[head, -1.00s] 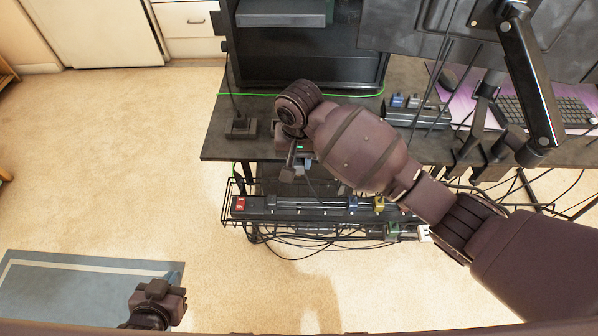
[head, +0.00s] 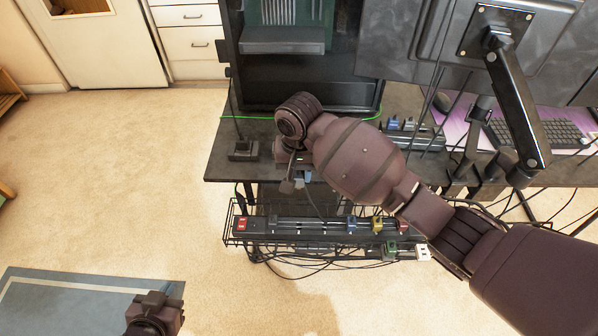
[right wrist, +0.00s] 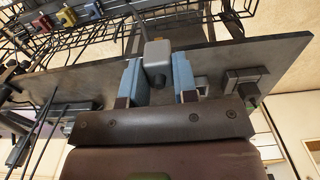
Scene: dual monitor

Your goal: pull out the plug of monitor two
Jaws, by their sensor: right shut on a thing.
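My right gripper (head: 296,170) is at the front edge of the desk, above the left part of the power strip (head: 318,227). In the right wrist view its two blue pads (right wrist: 158,78) are shut on a grey plug (right wrist: 157,55). The held plug (head: 288,186) shows in the head view clear of the strip, with a cord near it. Other plugs sit along the strip: a blue plug (head: 351,222), a yellow plug (head: 377,224) and a red one (head: 403,226). My left gripper (head: 157,303) is low at the left, away from the desk; its fingers are unclear.
The wire tray (head: 232,238) under the desk edge (head: 225,170) carries the strip, with loose cables below. A dark block with a cord (head: 243,150) stands on the desk. A monitor arm (head: 517,95) is at right.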

